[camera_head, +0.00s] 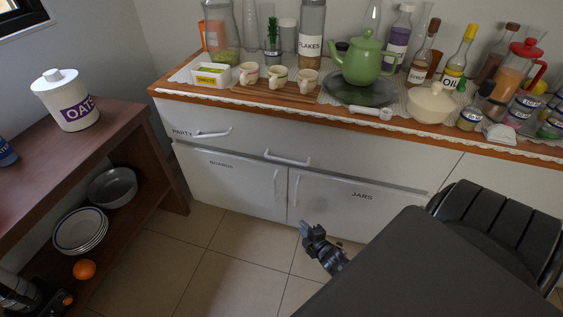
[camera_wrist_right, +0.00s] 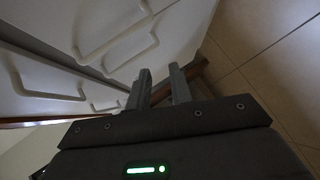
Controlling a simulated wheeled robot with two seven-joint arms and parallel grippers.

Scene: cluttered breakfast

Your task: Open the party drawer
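The party drawer (camera_head: 240,142) is a white front under the countertop, with its label at the left and a pale bar handle (camera_head: 213,133) beside it. It looks shut. A second bar handle (camera_head: 287,158) sits further right on the drawer row. My right gripper (camera_head: 304,228) is low in front of the cupboard doors, below and right of these handles, touching nothing that I can see. In the right wrist view its two fingers (camera_wrist_right: 160,88) are apart and empty, with white fronts and several pale handles (camera_wrist_right: 115,35) beyond. My left gripper is not in view.
The boards door (camera_head: 225,180) and jars door (camera_head: 355,205) are below the drawers. The crowded countertop holds cups, a green teapot (camera_head: 363,62) and bottles. A brown shelf (camera_head: 100,150) stands left. Floor between is clear.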

